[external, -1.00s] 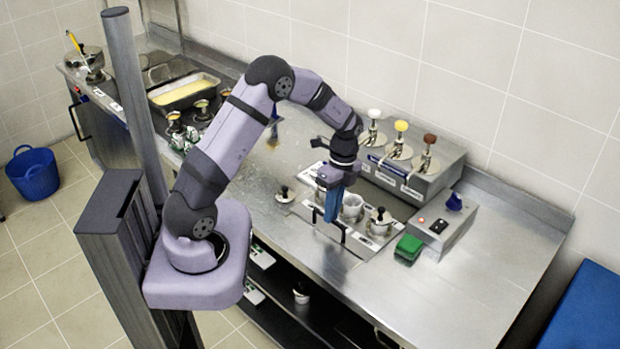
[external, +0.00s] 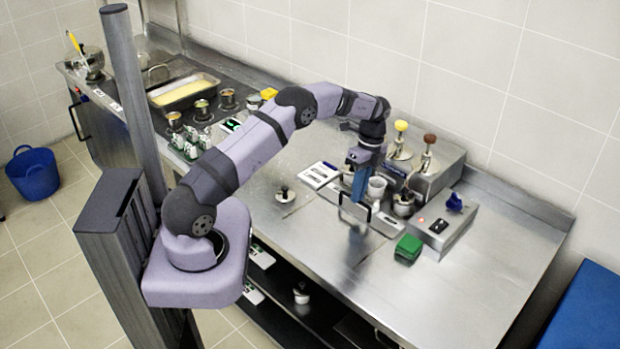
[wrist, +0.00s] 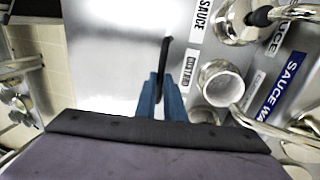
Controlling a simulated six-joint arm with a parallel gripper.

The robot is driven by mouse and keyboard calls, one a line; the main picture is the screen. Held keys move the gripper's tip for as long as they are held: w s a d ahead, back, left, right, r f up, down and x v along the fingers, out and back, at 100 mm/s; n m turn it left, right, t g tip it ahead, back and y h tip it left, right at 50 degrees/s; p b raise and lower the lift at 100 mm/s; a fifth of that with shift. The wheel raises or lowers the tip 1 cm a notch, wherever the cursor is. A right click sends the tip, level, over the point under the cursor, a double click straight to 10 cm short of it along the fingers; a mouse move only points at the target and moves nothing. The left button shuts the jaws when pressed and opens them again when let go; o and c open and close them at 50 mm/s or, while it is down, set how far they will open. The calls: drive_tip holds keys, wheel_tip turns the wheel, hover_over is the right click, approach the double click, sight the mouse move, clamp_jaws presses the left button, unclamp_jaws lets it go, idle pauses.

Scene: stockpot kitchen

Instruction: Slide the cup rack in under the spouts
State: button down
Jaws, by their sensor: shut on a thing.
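The cup rack (external: 385,226) is a flat metal plate with a black handle along its front, lying on the counter before the sauce dispenser (external: 446,172). A white cup (external: 377,186) stands on it, also seen in the wrist view (wrist: 220,83). A metal pot (external: 404,204) sits at its right end. My gripper (external: 359,192) is shut on the black handle (wrist: 166,58); its blue fingers (wrist: 161,95) show in the wrist view. The yellow (external: 401,126) and brown (external: 429,139) pump knobs show; my arm hides the left pump. I cannot tell how cups and spouts line up.
A green sponge (external: 408,248) lies at the rack's right front. A control box (external: 447,224) with a blue knob stands to the right. A black-knobbed lid (external: 285,195) lies to the left. The counter's right part is clear.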

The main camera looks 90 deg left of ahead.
drive_tip(key=shift+w+a+r, duration=0.15)
drive_tip(key=shift+w+a, duration=0.05)
drive_tip(key=c, duration=1.8)
unclamp_jaws()
drive_tip(key=shift+c, duration=0.2)
wheel_tip(320, 180, up, 7)
drive_tip(key=w+a+b, duration=0.1)
drive_tip(key=b, duration=0.1)
